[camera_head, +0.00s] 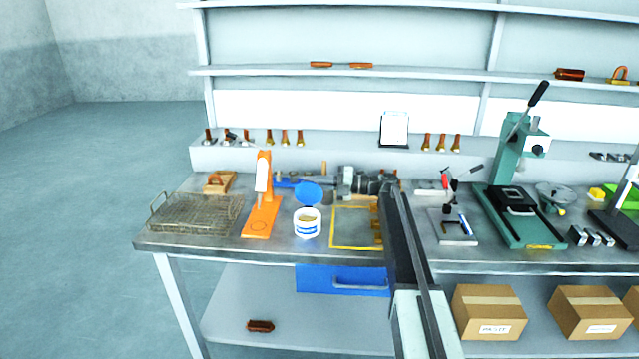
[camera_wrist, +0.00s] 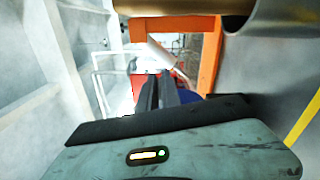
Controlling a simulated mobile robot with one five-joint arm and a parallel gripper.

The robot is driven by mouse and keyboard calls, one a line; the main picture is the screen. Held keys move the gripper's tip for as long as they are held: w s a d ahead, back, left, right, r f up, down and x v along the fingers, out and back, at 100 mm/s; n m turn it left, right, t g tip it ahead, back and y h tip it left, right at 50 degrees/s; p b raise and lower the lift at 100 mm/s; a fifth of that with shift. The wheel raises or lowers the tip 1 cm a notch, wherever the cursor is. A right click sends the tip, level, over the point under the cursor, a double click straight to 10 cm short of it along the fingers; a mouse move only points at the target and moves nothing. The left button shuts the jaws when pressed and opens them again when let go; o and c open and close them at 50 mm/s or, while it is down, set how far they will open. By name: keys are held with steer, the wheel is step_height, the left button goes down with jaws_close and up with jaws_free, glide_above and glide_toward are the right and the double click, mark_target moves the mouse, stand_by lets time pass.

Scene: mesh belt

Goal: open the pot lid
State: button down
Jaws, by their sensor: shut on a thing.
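The pot (camera_head: 307,228) is a white tub with a blue band, standing upright on the bench near its front edge. Its blue lid (camera_head: 308,194) is tilted up at the back of the rim, and yellowish contents show in the open mouth. My gripper (camera_head: 318,183) reaches in from the right, its tips at the lid's upper edge. In the wrist view, the two dark fingers (camera_wrist: 166,85) are close together, with a bit of blue beside them. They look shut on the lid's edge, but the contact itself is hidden.
An orange stand (camera_head: 262,205) is just left of the pot, with a wire basket (camera_head: 195,214) beyond it. A yellow-outlined area (camera_head: 352,243) lies right of the pot. A green press (camera_head: 515,205) stands farther right. Small fittings line the back ledge.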

steer(key=shift+a+f, duration=0.15)
steer(key=shift+a, duration=0.15)
steer(key=c, duration=1.8)
jaws_free()
steer(key=shift+a, duration=0.1)
steer(key=shift+o, duration=1.2)
steer(key=shift+w+a+f, duration=0.15)
steer(key=s+d, duration=0.1)
steer(key=d, duration=0.7)
